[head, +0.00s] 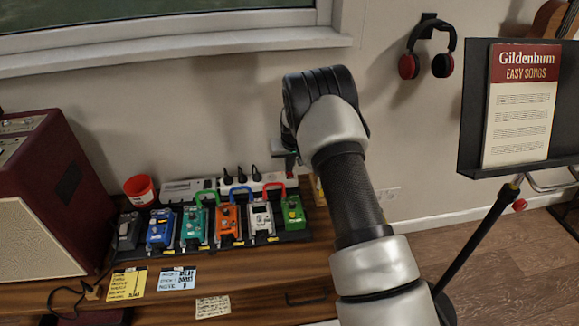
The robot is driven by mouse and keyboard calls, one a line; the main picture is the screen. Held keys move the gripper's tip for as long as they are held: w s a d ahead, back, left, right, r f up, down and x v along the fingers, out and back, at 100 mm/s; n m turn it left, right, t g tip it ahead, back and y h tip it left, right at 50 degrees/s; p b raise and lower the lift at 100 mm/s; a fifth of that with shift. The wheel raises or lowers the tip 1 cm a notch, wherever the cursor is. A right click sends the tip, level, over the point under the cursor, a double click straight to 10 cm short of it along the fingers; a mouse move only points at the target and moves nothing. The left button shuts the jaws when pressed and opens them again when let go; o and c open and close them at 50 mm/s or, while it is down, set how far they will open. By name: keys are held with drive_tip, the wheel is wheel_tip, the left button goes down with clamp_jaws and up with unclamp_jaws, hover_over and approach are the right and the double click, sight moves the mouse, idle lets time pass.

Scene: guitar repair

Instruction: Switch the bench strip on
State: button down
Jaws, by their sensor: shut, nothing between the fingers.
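The bench strip (248,186) is a white power strip at the back of the wooden bench, by the wall. Several black plugs stand in it. Its right end lies close to my gripper, and I cannot make out its switch or any light. My gripper (291,163) is shut and empty, pointing down near the strip's right end, partly hidden by my arm. I cannot tell whether it touches the strip.
A row of coloured pedals (228,222) with patch cables stands in front of the strip. A red cup (140,191) and a dark red amplifier (45,200) are to the left. Note cards (177,279) lie in front. A music stand (474,120) and wall-hung headphones (440,65) are at right.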

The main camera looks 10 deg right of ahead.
drive_tip(key=shift+s+f, duration=0.35)
drive_tip(key=shift+s, duration=0.25)
drive_tip(key=shift+s+f, duration=0.3)
drive_tip(key=shift+s, duration=0.3)
drive_tip(key=shift+r+p, duration=0.35)
drive_tip(key=shift+r, duration=0.2)
drive_tip(key=w+p+v, duration=0.1)
drive_tip(key=p+v, duration=0.2)
drive_tip(key=v, duration=1)
drive_tip(key=shift+w+r, duration=0.2)
drive_tip(key=shift+r, duration=0.45)
